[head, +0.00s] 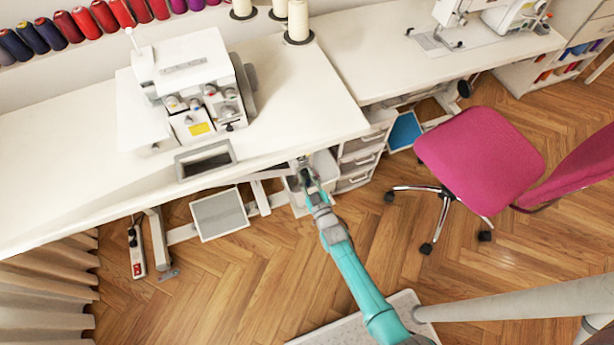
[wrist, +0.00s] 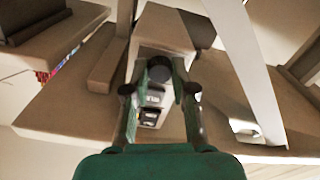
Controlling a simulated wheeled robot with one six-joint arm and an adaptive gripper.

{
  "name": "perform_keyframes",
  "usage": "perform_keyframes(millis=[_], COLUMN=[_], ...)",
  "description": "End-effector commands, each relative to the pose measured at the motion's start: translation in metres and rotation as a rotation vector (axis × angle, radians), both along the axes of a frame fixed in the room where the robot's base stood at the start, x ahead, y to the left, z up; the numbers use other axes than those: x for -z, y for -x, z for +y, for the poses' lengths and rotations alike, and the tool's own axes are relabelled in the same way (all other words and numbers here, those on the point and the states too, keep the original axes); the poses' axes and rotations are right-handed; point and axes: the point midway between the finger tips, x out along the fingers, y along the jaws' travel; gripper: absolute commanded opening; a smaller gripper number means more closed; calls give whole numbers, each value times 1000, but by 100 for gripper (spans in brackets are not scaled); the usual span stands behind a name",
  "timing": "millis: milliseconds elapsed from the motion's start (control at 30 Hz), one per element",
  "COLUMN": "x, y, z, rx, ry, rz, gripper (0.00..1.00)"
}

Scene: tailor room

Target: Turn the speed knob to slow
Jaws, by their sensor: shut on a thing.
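The speed knob (wrist: 158,73) shows in the wrist view as a dark round shape between my fingers. It is on a small control box (wrist: 166,28) below the table's underside; dark switch-like parts sit below the knob. My gripper (wrist: 163,85) is shut on the knob, with a finger on each side. In the head view my gripper (head: 305,174) is at the front edge of the sewing table (head: 300,95), right of the white serger (head: 190,85). The knob is hidden there, and I cannot read its setting.
A drawer unit (head: 357,165) stands under the table close to the right of my gripper. A grey foot pedal plate (head: 219,213) lies on the floor to the left. A pink chair (head: 480,150) stands at right. The wooden floor ahead of the table is mostly clear.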

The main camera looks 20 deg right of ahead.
Motion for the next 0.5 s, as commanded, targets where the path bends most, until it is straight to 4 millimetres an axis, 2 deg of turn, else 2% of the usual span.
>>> perform_keyframes(millis=[200, 500], x=[0, 0], y=[0, 0], z=[0, 0], rx=[0, 0], ry=[131, 222], rz=[0, -1], gripper=[0, 0])
